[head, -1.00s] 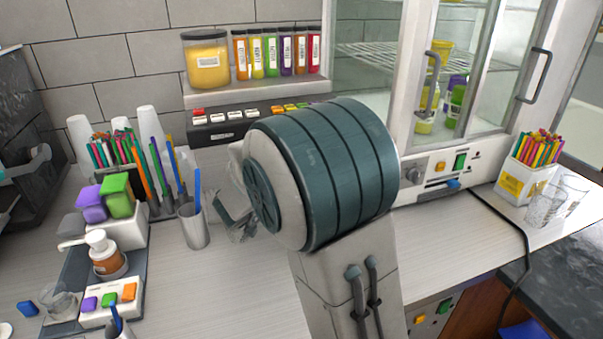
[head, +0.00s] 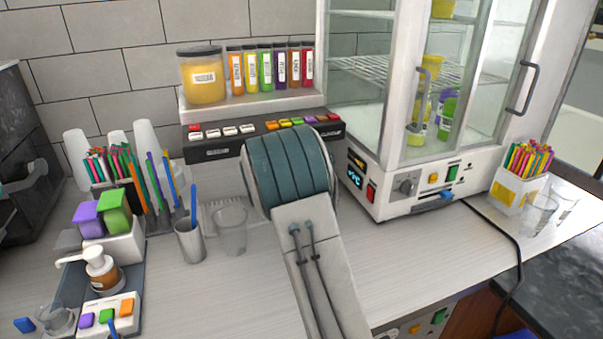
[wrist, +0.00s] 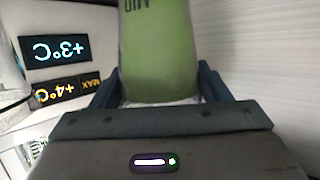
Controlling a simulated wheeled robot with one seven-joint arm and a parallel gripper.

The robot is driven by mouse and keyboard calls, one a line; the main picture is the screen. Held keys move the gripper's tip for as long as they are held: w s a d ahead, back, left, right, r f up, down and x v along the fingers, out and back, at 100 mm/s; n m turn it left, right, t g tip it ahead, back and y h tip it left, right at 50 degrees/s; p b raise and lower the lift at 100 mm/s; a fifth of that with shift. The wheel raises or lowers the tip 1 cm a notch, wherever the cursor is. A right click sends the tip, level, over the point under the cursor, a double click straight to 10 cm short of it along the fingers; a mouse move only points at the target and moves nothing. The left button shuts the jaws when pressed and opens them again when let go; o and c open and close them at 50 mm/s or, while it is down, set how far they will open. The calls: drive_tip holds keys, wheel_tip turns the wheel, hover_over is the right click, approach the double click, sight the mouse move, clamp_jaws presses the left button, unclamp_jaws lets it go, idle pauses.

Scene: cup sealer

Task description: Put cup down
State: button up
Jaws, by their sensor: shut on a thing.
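In the wrist view, a green cup-like thing (wrist: 160,50) with dark upside-down lettering stands between my two fingers. My gripper (wrist: 160,88) is shut on it, with a finger along each side. Its top and far end run out of the picture. In the head view, my own arm hides the gripper and the held thing. A clear empty cup (head: 230,230) stands upright on the counter (head: 210,295), left of my arm.
A glass-door cabinet (head: 420,195) with a lit display stands at right. A dispenser with buttons (head: 215,140) is behind my arm. A metal tumbler (head: 191,241) and pump bottle (head: 101,270) are at left.

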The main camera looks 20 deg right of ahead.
drive_tip(key=shift+f, duration=0.9)
drive_tip(key=o, duration=1.2)
drive_tip(key=shift+f, duration=0.1)
drive_tip(key=shift+s+a, duration=0.1)
drive_tip(key=shift+a, duration=0.05)
